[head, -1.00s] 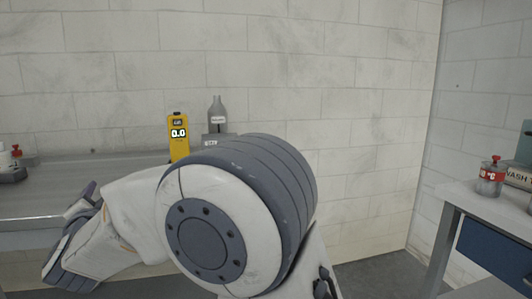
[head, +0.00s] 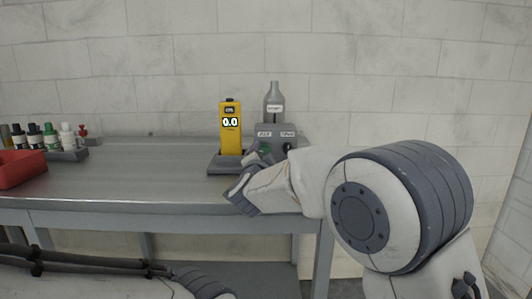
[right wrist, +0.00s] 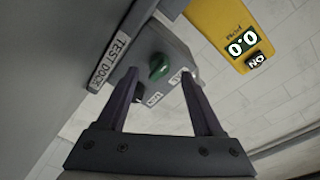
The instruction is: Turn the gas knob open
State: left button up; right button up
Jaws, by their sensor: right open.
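A grey box (head: 275,131) with two labels on top stands at the back of the bench. It carries a green knob (head: 265,148) and a black knob (head: 288,147). The labels are too small to read surely, so I cannot tell which is the gas knob. My right gripper (head: 258,163) is in front of the box. In the right wrist view my right gripper (right wrist: 160,76) is open and empty, with the green knob (right wrist: 158,67) seen between its fingertips. The black knob (right wrist: 138,92) is partly hidden by the left finger. My left gripper is out of view.
A yellow meter (head: 231,130) reading 0.0 stands in a dark dock (head: 222,164) left of the box. A grey bottle (head: 274,103) stands behind the box. Small bottles (head: 50,137) and a red tray (head: 18,168) are at the left. The bench middle (head: 150,165) is clear.

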aim_at(264, 151)
jog(key=shift+w+d, duration=0.2)
jog(key=shift+w, duration=1.5)
grip_shut()
